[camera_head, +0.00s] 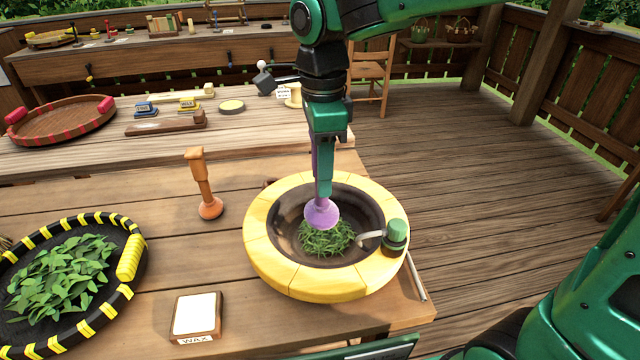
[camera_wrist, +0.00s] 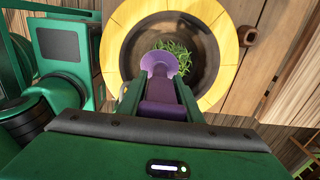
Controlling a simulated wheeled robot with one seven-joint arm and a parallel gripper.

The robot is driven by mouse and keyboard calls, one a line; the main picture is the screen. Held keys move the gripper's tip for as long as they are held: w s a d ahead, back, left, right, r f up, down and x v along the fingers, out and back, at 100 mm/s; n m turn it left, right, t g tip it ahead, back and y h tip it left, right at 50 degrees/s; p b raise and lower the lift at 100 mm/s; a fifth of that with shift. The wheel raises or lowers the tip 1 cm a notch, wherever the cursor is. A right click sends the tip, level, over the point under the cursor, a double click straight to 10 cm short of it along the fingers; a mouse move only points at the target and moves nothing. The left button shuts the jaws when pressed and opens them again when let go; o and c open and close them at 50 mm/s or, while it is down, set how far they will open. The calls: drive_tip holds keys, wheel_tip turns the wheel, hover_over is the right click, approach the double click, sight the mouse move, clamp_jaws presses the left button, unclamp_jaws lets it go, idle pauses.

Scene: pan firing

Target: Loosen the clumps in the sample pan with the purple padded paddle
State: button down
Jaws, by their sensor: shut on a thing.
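The purple padded paddle (camera_head: 322,214) points down from my gripper (camera_head: 324,188), which is shut on its handle. Its round pad is over the sample pan, at the back edge of the green leaf heap (camera_head: 326,241); I cannot tell whether it touches the leaves. The dark pan (camera_head: 290,225) has a broad yellow rim (camera_head: 264,254). In the wrist view the paddle (camera_wrist: 165,92) reaches from my gripper (camera_wrist: 162,112) toward the leaves (camera_wrist: 178,54), hiding part of them. The leaves lie in a clump on the pan's floor.
A green-capped knob (camera_head: 396,234) with a metal arm sits on the pan's right rim. An orange paddle (camera_head: 203,185) stands to the left. A black-and-yellow tray (camera_head: 133,258) of broad leaves is far left. A wax block (camera_head: 196,316) lies in front.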

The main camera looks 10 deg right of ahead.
drive_tip(key=shift+r, duration=1)
drive_tip(key=c, duration=1.9)
unclamp_jaws()
drive_tip(key=shift+c, duration=0.2)
clamp_jaws()
